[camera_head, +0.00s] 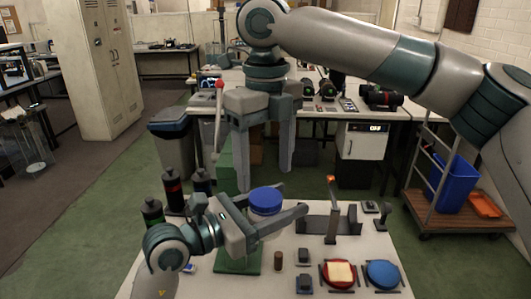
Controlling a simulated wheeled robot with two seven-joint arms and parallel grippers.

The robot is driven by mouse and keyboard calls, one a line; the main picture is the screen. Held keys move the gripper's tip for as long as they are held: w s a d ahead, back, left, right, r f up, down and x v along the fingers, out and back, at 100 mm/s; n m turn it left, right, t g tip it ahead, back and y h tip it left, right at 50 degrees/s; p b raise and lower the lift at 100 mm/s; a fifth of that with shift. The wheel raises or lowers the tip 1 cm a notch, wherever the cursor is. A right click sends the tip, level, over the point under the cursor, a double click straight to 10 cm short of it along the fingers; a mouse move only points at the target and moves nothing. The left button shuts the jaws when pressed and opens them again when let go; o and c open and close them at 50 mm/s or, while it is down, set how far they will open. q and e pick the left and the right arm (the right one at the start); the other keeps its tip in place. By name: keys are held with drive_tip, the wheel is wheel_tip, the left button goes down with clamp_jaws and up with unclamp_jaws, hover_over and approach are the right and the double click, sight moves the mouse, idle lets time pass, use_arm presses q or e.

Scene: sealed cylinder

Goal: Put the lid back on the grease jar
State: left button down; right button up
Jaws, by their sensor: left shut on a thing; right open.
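The grease jar (265,213) looks pale, with only a narrow band of its body showing. The blue lid (265,195) appears to sit level on top of it; I cannot tell how tightly. My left gripper (288,199) comes in from the left and is shut on the jar, with one finger in front and one behind. My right gripper (265,179) hangs from above with its two long fingers pointing down. It is open and empty, with its fingertips near the lid, one at each side in the picture. The jar's lower part is hidden by my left gripper.
Below the jar is a green base (240,264) on the pale table. Dark bottles (173,190) stand at the left. A grey stand with an orange-tipped upright tool (332,210) is at the right. Near the front right are a red dish (339,283) and a blue disc (382,274).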

sight(266, 196)
drive_tip(key=shift+f, duration=2.45)
drive_tip(key=c, duration=1.2)
